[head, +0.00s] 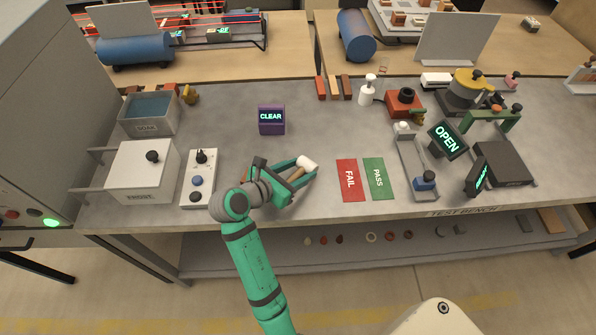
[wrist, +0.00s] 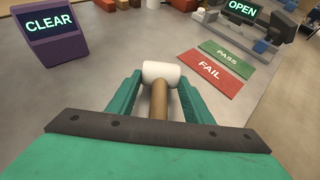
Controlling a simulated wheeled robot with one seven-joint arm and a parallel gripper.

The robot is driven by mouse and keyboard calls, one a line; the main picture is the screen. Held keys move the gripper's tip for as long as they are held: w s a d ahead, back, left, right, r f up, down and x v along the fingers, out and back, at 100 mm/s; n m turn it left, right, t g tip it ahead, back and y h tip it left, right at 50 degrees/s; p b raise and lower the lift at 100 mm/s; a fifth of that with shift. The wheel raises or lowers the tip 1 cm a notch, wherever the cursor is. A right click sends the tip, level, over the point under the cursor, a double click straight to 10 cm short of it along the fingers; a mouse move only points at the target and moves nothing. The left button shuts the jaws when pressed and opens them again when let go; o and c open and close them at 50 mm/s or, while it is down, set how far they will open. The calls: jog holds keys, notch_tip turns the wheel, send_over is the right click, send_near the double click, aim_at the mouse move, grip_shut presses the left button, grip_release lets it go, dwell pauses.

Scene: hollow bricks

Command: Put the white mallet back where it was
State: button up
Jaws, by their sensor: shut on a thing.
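The white mallet (head: 307,163) has a white cylindrical head and a brown wooden handle. In the wrist view its white head (wrist: 161,73) sticks out just past the fingertips, with the handle running back between the fingers. My gripper (head: 298,172) is shut on the mallet over the grey bench, left of the red FAIL mat. In the wrist view both green fingers of my gripper (wrist: 160,95) lie on either side of the handle. I cannot tell whether the mallet touches the bench. Part of the handle is hidden by my gripper.
The red FAIL mat (head: 349,180) and green PASS mat (head: 378,178) lie to the right. A purple CLEAR display (head: 271,120) stands behind, a button box (head: 198,178) and white FROST box (head: 143,171) to the left. Bare bench lies between the CLEAR display and the mats.

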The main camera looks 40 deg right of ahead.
jog(key=shift+a+f, duration=0.1)
jog(key=shift+f, duration=0.25)
jog(key=shift+f, duration=0.1)
jog(key=o, duration=1.1)
jog(key=shift+o, duration=0.2)
jog(key=shift+w, duration=0.15)
jog(key=v, duration=1.2)
